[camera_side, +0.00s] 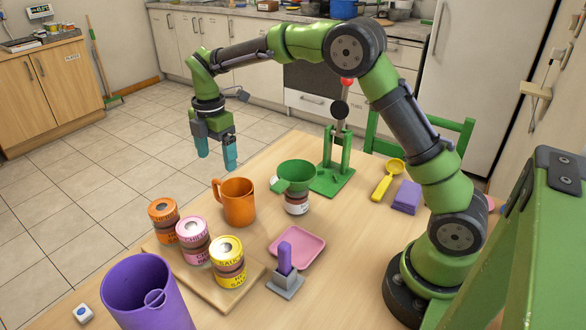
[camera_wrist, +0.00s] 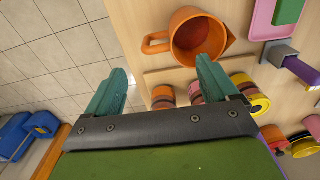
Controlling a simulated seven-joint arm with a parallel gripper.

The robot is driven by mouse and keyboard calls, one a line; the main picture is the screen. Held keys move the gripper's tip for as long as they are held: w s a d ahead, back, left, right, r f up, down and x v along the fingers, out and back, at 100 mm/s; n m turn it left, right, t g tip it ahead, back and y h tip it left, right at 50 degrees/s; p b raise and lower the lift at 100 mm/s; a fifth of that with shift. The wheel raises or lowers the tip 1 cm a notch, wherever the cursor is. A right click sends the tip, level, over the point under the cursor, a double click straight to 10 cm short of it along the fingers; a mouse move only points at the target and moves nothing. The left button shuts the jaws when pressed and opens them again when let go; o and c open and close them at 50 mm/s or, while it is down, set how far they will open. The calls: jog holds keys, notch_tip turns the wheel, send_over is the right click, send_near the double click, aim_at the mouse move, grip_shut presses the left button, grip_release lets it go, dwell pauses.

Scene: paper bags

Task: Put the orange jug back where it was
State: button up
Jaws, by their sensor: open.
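The orange jug (camera_side: 238,203) stands upright on the wooden table, its handle toward the left in the side view. In the wrist view the jug (camera_wrist: 199,38) shows from above, open and looking empty, beyond my fingertips. My gripper (camera_side: 216,158) has teal fingers spread apart with nothing between them. It hangs above and behind the jug near the table's far edge, apart from it. In the wrist view my gripper (camera_wrist: 160,82) is also open and empty.
A board (camera_side: 252,277) with several stacked, labelled tins stands in front of the jug. A green funnel (camera_side: 295,173) on a jar is just right of it. A purple pitcher (camera_side: 148,295), pink tray (camera_side: 297,247) and green press (camera_side: 332,178) stand around. The floor lies beyond the table edge.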

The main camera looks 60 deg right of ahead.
jog(key=s+r+m+t, duration=0.2)
jog(key=s+r+m, duration=0.4)
jog(key=s+r, duration=0.15)
jog(key=s+r+m+t+y, duration=0.1)
jog(key=s+m+t, duration=0.4)
jog(key=s+m, duration=1.1)
jog(key=s+r, duration=0.1)
jog(key=s, duration=0.2)
jog(key=shift+s+d+r+y, duration=0.15)
jog(key=shift+s+d+y, duration=0.05)
jog(key=shift+s+y, duration=0.2)
